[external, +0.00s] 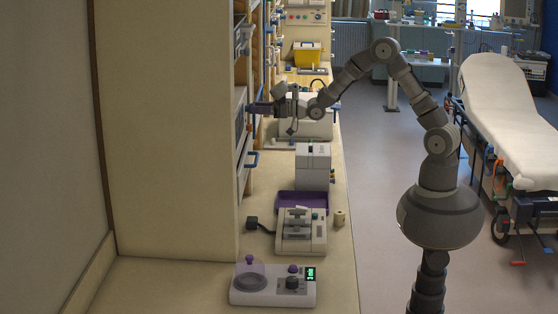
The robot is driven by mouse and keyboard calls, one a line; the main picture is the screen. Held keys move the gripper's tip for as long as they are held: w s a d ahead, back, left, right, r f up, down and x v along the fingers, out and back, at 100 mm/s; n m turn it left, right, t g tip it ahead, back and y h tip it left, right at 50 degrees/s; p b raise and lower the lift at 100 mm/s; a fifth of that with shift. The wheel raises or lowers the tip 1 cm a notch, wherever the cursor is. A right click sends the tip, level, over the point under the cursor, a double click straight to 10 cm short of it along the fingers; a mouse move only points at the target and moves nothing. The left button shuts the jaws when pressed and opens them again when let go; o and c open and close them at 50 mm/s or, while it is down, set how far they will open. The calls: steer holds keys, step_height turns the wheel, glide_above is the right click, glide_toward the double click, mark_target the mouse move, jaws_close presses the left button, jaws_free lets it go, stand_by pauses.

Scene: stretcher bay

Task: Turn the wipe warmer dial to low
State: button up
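My gripper (262,108) reaches left to the front of a grey-fronted unit (240,130) set in the tall beige cabinet. Its fingertips are at or very near that front, and I cannot tell whether they touch. The fingers are small and dark here, and their opening does not show. I cannot tell for sure which appliance is the wipe warmer. No dial shows at the fingertips; the unit's front is seen nearly edge-on. A dark round knob (292,283) shows on a white device (272,298) with a green display at the near end of the counter.
The counter (340,265) carries a white-and-grey device (301,232), a purple tray (290,201) and a pale box-shaped device (312,165) below my arm. A stretcher (510,120) stands right; the floor (378,180) between is open.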

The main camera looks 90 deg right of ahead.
steer(key=c, duration=0.6)
steer(key=shift+o, duration=0.2)
steer(key=shift+b, duration=0.4)
steer(key=n+b, duration=0.8)
steer(key=b, duration=0.3)
steer(key=shift+a+f, duration=0.1)
steer(key=shift+a, duration=0.05)
